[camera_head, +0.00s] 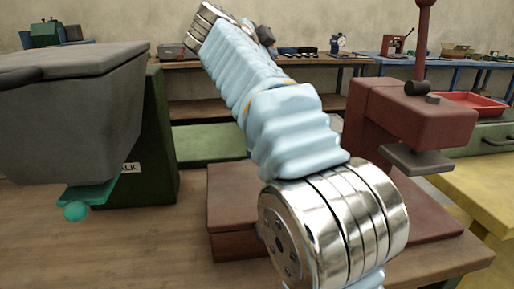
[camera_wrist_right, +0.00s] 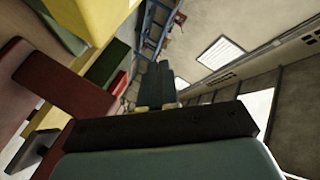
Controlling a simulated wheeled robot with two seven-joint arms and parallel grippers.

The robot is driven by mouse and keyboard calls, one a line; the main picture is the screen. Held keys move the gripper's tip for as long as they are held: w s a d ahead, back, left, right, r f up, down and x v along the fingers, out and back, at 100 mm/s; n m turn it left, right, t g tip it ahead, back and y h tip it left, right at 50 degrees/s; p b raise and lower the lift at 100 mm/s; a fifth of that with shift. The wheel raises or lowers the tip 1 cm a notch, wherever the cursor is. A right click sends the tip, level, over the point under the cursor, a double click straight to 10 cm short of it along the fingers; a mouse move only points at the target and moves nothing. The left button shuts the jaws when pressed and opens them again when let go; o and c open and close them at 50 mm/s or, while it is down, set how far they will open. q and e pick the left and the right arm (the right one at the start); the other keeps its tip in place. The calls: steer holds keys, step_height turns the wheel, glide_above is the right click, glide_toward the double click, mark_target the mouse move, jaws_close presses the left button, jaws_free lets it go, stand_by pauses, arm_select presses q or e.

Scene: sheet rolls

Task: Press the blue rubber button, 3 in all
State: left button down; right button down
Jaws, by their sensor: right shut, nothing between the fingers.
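No blue rubber button can be made out in either view; my arm covers the middle of the head view. My right gripper (camera_wrist_right: 155,82) shows in the right wrist view as two dark teal fingers side by side, shut and empty, pointing away from the camera toward the back of the room. My light blue, ribbed arm with silver joints crosses the head view from bottom right to top left. No gripper fingers can be made out there. My left gripper is not in view.
A maroon press (camera_head: 401,117) stands right of my arm; maroon parts (camera_wrist_right: 62,82) show left in the wrist view. A grey hopper (camera_head: 68,120) with a teal ball (camera_head: 75,211) below stands left. The wooden tabletop (camera_head: 120,250) is bare at front left.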

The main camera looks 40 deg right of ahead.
steer(key=w+a+r+n+t+y, duration=0.15)
steer(key=r+n+t+y, duration=0.25)
steer(key=r+n+t, duration=0.5)
steer(key=a+r+n+t+y, duration=0.3)
steer(key=r+n+t, duration=0.5)
steer(key=n, duration=0.4)
steer(key=s+f+n+g+y, duration=0.2)
steer(key=f+n+g+y, duration=0.2)
steer(key=f+n+g, duration=0.3)
steer(key=s+f+n+g+y, duration=0.2)
steer(key=f+n+g+y, duration=0.2)
steer(key=f, duration=1.4)
steer(key=n+g, duration=0.3)
steer(key=shift+d+f+y, duration=0.15)
steer(key=shift+f+y, duration=0.15)
steer(key=shift+y, duration=0.1)
steer(key=shift+f, duration=0.1)
